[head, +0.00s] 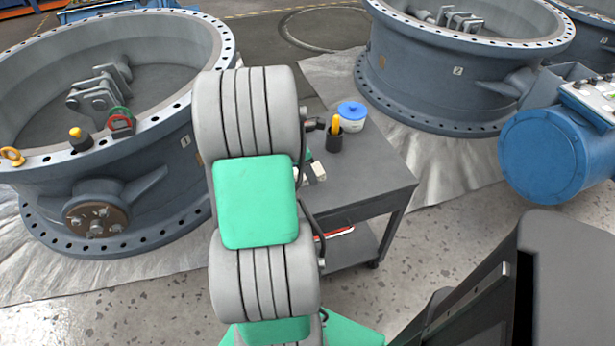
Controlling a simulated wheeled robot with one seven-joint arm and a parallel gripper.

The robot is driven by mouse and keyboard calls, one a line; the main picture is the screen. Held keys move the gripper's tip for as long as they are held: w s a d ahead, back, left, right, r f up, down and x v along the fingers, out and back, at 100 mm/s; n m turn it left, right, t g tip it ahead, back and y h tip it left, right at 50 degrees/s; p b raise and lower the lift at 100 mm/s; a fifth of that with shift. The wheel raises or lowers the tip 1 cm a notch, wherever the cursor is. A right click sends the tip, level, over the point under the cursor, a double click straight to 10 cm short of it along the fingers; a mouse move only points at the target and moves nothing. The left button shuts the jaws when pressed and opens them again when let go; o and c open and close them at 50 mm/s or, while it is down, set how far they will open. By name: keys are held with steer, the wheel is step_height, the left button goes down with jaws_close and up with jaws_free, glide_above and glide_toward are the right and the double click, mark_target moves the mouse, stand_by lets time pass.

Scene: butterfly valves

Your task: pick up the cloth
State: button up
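I cannot make out a cloth in the head view. My own grey and green arm stands upright across the middle and hides part of the grey cart (375,188) and part of the left valve. My gripper cannot be made out; the far end of the arm is hidden behind its nearer links. On the cart, right of my arm, are a black cup (335,143) with a yellow-handled item and a white tub with a blue lid (352,112). A small green and white item (318,171) shows partly beside my arm.
A large grey valve (165,190) lies at left, with a yellow ring (12,156), a black and yellow item (80,139) and a red gauge-like item (120,123) on its rim. Another valve (425,85) with a blue actuator (540,155) stands at right. Speckled floor shows in front of the cart.

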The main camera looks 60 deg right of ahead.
step_height(320, 180, up, 24)
steer(key=p, duration=0.6)
steer(key=shift+f, duration=0.15)
